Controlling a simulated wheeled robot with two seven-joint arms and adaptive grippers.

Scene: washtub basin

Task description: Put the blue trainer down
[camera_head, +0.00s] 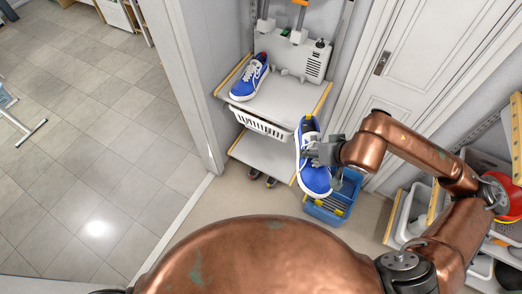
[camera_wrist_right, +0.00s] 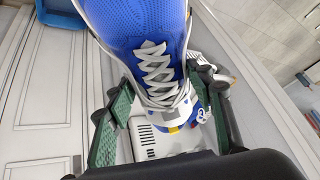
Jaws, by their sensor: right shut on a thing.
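A blue trainer (camera_head: 313,178) with white laces and a white sole hangs in my right gripper (camera_head: 318,152), in the air in front of the shelf unit. In the right wrist view the trainer (camera_wrist_right: 135,25) fills the top middle, laces facing the camera. The green-padded fingers of the gripper (camera_wrist_right: 160,105) are on either side of it. A second blue trainer (camera_head: 249,78) rests on the upper shelf (camera_head: 282,100), at its left side. My left gripper is out of view.
A white appliance (camera_head: 304,58) stands at the back of the upper shelf. A white basket (camera_head: 262,126) hangs beneath it, above a lower shelf (camera_head: 262,158). A blue crate (camera_head: 320,214) sits below the held trainer. Dark shoes (camera_head: 262,178) are under the lower shelf. A door (camera_head: 415,70) is behind my right arm.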

